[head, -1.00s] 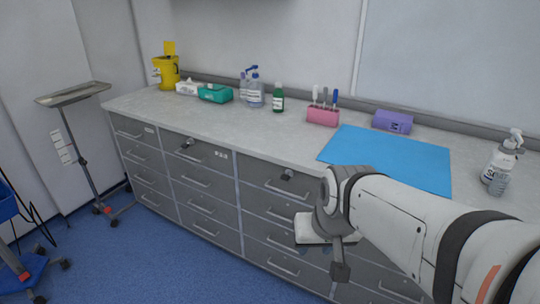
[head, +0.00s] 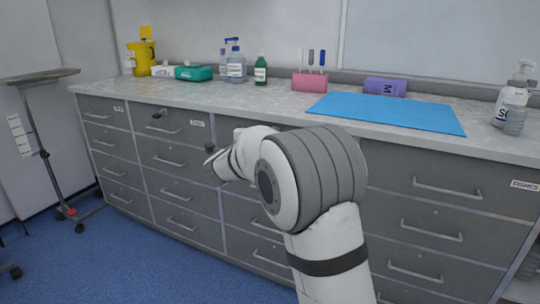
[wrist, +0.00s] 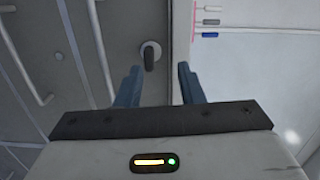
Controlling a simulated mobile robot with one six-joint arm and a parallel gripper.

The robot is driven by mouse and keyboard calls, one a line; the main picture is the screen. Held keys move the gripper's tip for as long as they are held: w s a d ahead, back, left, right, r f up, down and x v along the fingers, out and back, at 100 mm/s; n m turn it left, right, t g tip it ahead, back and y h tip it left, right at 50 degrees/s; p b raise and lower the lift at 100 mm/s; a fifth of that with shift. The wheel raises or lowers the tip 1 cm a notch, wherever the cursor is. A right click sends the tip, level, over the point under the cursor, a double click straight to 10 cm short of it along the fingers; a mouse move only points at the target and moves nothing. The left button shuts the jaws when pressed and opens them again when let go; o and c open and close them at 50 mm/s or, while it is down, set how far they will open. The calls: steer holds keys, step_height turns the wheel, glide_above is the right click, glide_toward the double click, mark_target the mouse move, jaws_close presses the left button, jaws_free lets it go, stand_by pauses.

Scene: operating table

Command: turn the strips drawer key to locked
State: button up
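A drawer key (wrist: 150,56) with a dark bow in a pale round lock shows in the wrist view, on a grey drawer front. It lies just beyond the tips of my gripper (wrist: 159,70), between the lines of its two blue fingers. The fingers are apart, with nothing held. In the head view my gripper (head: 211,163) is in front of the drawers, mostly hidden by my arm. A key (head: 160,113) sticks out of the second column's top drawer there.
The counter holds a yellow bin (head: 142,58), a teal box (head: 194,73), bottles (head: 236,66), a pink tool holder (head: 310,82), a blue mat (head: 385,112) and a purple box (head: 385,87). Drawer handles (head: 165,162) stick out. A tray stand (head: 40,76) is at the left.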

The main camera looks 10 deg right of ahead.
steer(key=shift+m+g+h, duration=0.3)
steer(key=shift+m+h, duration=0.4)
steer(key=shift+m, duration=0.1)
steer(key=x, duration=0.2)
steer(key=f+b+x, duration=0.1)
steer(key=x, duration=0.2)
steer(key=b+x, duration=0.1)
steer(key=x, duration=0.2)
steer(key=shift+d+f, duration=0.15)
steer(key=shift+f, duration=0.2)
steer(key=shift+c, duration=0.4)
jaws_close()
